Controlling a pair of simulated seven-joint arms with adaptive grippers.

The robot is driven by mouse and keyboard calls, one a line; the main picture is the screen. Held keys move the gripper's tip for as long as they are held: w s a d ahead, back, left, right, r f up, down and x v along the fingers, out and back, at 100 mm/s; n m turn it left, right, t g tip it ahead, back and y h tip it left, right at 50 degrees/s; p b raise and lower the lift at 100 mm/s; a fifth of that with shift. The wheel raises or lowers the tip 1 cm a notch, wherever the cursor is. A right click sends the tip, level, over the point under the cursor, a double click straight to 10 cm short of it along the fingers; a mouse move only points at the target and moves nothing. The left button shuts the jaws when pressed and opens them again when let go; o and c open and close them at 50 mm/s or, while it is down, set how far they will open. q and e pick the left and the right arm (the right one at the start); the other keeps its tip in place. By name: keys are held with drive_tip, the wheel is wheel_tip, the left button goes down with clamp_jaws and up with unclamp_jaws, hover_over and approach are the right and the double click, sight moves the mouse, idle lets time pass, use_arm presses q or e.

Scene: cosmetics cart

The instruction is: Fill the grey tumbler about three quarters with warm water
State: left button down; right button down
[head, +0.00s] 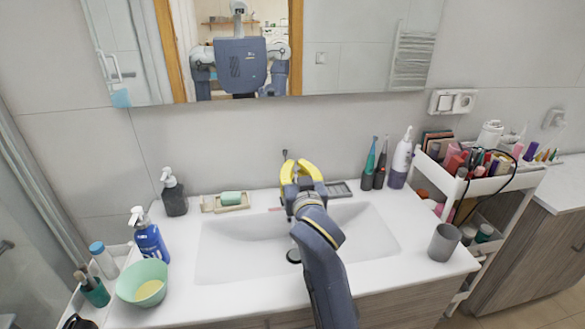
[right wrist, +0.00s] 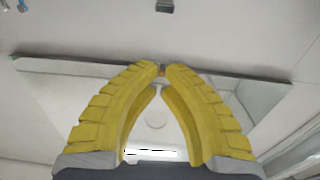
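The grey tumbler (head: 444,242) stands upright and apart from my grippers on the counter right of the sink. Its inside is too small to read. My right gripper (head: 297,166) is over the back of the white basin (head: 225,247), where the tap would be. The tap is mostly hidden behind it; only a thin dark piece (head: 285,154) shows by the left finger. In the right wrist view its yellow fingertips (right wrist: 161,68) nearly meet. A small brownish thing shows between them; I cannot tell whether it is held. No water stream is visible. My left gripper is out of view.
A soap dish (head: 225,208) and dark pump bottle (head: 173,197) stand left of the tap. A blue bottle (head: 149,240) and green bowl (head: 142,289) are farther left. Toothbrushes (head: 370,160) stand at the back right, near a loaded cart (head: 515,181). Counter around the tumbler is clear.

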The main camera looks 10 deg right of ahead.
drive_tip(key=w, duration=0.9)
drive_tip(key=shift+w+a+r, duration=0.1)
drive_tip(key=shift+w+r, duration=0.2)
drive_tip(key=shift+w, duration=0.1)
drive_tip(key=shift+s+f, duration=0.25)
drive_tip(key=shift+f, duration=0.3)
drive_tip(key=shift+s+f, duration=0.2)
drive_tip(key=shift+f, duration=0.35)
drive_tip(key=shift+s+f, duration=0.15)
drive_tip(key=shift+f, duration=0.45)
drive_tip(key=shift+s+f, duration=0.1)
drive_tip(key=shift+f, duration=0.15)
